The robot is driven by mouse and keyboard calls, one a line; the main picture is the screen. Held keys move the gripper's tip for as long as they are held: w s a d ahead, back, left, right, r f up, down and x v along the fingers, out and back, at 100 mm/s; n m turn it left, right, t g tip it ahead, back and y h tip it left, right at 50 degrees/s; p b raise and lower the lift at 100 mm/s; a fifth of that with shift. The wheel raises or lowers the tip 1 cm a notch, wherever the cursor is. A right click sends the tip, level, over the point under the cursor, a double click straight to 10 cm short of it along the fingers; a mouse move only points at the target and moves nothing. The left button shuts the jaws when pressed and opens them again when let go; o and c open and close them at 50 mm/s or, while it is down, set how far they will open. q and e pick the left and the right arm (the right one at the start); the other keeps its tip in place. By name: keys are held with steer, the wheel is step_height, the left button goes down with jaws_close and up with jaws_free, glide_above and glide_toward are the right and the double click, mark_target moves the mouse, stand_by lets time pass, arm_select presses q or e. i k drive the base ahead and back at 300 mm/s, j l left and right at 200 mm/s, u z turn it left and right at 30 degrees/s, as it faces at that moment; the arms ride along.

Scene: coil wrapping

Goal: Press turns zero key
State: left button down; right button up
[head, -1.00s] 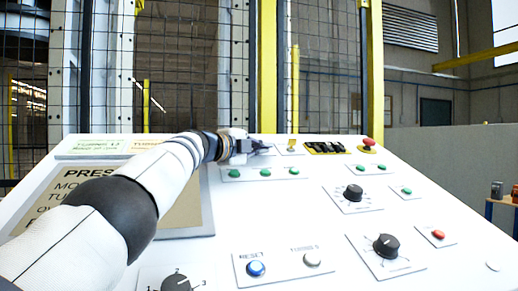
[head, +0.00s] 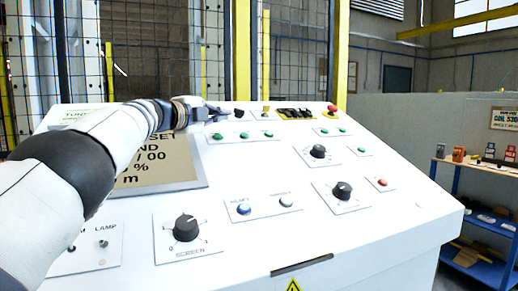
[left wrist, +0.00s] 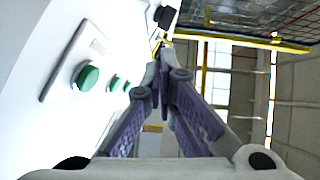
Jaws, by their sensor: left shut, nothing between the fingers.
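The white sloped control panel (head: 390,225) fills the front of the head view. My left gripper (head: 224,113) reaches over the screen to the panel's upper edge, shut and empty. Its fingertips are close to a small dark control (head: 240,112), left of a yellow key-like switch (head: 266,109); I cannot tell whether they touch. No label marks the turns zero key legibly. In the left wrist view, the purple-padded fingers (left wrist: 163,62) come together, with a black knob (left wrist: 165,16) beyond them and green buttons (left wrist: 88,76) on the left. My right gripper is not in view.
Green buttons (head: 243,135), dials (head: 186,228) and a blue button (head: 244,208) lie below. Mesh fencing stands behind; a blue shelf (head: 470,213) stands at right.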

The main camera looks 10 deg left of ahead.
mark_target(286, 201)
steer(key=k+l, duration=0.25)
steer(key=k, duration=0.2)
steer(key=k+l, duration=0.2)
steer(key=k, duration=0.3)
steer(key=k+l, duration=0.25)
steer(key=k, duration=0.2)
